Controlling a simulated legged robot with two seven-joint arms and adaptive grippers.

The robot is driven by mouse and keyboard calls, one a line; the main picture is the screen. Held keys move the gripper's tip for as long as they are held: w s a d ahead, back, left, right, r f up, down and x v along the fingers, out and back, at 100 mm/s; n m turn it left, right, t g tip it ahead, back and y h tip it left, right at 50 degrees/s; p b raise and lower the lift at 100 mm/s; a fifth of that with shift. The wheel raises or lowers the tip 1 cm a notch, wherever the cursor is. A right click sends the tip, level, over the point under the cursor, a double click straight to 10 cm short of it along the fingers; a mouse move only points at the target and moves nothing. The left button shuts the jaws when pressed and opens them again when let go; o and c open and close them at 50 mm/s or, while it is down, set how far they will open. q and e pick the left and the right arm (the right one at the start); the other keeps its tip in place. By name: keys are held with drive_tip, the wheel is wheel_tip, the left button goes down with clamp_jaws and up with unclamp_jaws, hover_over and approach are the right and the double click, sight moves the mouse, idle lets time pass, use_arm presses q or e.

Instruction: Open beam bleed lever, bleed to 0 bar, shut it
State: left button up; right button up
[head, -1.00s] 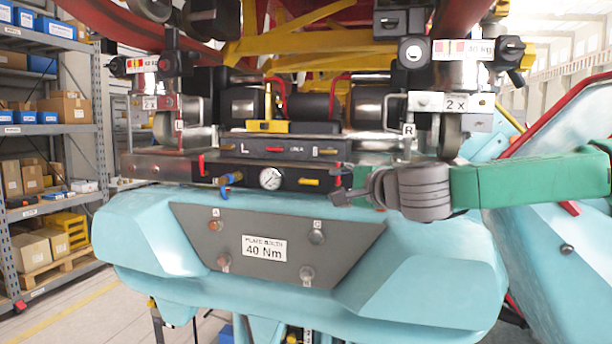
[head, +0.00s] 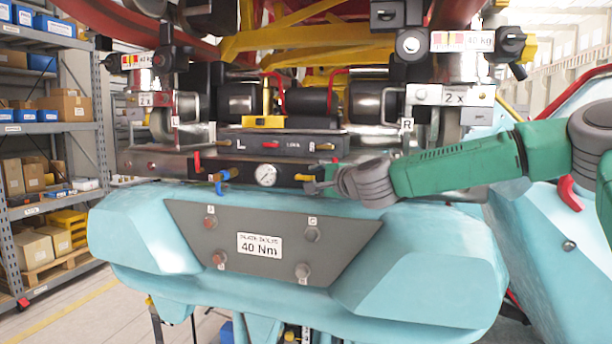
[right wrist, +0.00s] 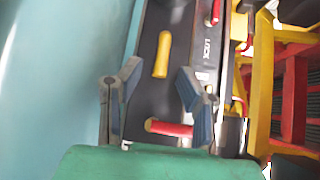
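A dark panel (head: 240,173) spans the front of the beam, with a round white gauge (head: 267,175) in its middle. A short yellow handle (head: 304,178) sits right of the gauge; what looks like the same handle (right wrist: 162,54) lies ahead of the fingertips in the right wrist view. My right gripper (head: 312,185) is at the panel's right end. In the right wrist view my right gripper (right wrist: 160,80) is open, and a red handle (right wrist: 168,127) shows between its fingers near the palm. No lever is labelled bleed legibly, and the gauge reading is too small. My left gripper is not in view.
A blue lever (head: 222,181) and a red handle (head: 197,161) sit left of the gauge. A grey plate marked 40 Nm (head: 275,268) is on the turquoise body (head: 420,275) below. Storage shelves (head: 52,150) stand at the far left.

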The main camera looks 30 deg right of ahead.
sight(321, 180)
drive_tip(key=d, duration=0.3)
drive_tip(key=shift+w+f, duration=0.35)
drive_tip(key=shift+a, duration=0.2)
drive_tip(key=a, duration=0.1)
drive_tip(key=w+a, duration=0.1)
drive_tip(key=a, duration=0.1)
drive_tip(key=shift+a+r, duration=0.15)
drive_tip(key=shift+a, duration=0.05)
drive_tip(key=c, duration=0.4)
drive_tip(key=shift+a, duration=0.25)
clamp_jaws()
drive_tip(key=shift+s+d, duration=0.15)
drive_tip(key=shift+d, duration=0.7)
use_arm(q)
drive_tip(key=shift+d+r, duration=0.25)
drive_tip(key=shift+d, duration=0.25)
use_arm(e)
drive_tip(key=shift+a, duration=0.1)
